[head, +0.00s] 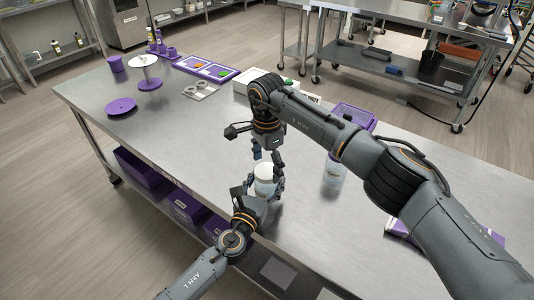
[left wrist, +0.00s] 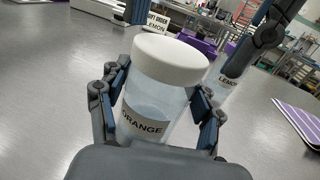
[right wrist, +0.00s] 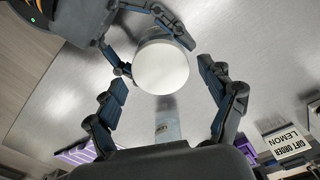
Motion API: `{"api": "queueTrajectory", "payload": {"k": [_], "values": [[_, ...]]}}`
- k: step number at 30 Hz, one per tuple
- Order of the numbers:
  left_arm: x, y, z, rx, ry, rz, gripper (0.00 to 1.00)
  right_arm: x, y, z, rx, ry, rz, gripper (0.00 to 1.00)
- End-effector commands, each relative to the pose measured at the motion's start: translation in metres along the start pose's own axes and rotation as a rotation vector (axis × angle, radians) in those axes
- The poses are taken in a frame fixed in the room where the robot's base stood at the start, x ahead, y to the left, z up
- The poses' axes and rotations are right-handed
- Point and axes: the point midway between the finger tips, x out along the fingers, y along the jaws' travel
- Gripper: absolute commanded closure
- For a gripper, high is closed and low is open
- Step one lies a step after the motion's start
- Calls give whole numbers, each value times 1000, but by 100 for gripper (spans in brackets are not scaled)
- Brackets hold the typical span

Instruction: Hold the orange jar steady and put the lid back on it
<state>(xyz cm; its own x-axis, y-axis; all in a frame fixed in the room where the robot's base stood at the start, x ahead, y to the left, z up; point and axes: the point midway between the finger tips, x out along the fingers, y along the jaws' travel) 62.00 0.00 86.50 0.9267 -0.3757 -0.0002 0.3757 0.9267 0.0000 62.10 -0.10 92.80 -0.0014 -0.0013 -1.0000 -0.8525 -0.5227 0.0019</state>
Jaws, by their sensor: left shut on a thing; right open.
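The orange jar (left wrist: 150,107), clear with an "ORANGE" label, stands upright between the fingers of my left gripper (head: 262,188), which is shut on its sides. The white lid (left wrist: 172,58) sits level on top of the jar; whether it is fastened I cannot tell. My right gripper (head: 267,156) points down just above the lid. In the right wrist view, its fingers (right wrist: 161,76) are spread open and empty, with the round lid (right wrist: 161,67) beyond and between their tips, not gripped.
A lemon jar (head: 333,173) stands on the steel table (head: 310,225) to the right, with a purple crate (head: 353,117) behind it. A "GIFT ORDER LEMON" sign (right wrist: 285,140) is nearby. Purple trays (head: 205,69) and a purple disc (head: 121,106) lie at the far left.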

Motion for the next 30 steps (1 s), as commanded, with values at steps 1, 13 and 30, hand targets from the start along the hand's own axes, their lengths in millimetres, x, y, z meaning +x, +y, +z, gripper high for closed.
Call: {"api": "queueTrajectory", "payload": {"k": [1, 13, 30], "values": [[0, 0, 0, 0, 1, 0, 100, 4, 0, 0, 0, -1, 0, 18], [0, 0, 0, 0, 1, 0, 100, 10, 0, 0, 0, 0, -1, 20], [0, 0, 0, -1, 1, 0, 100, 10, 0, 0, 197, 0, 0, 74]]}}
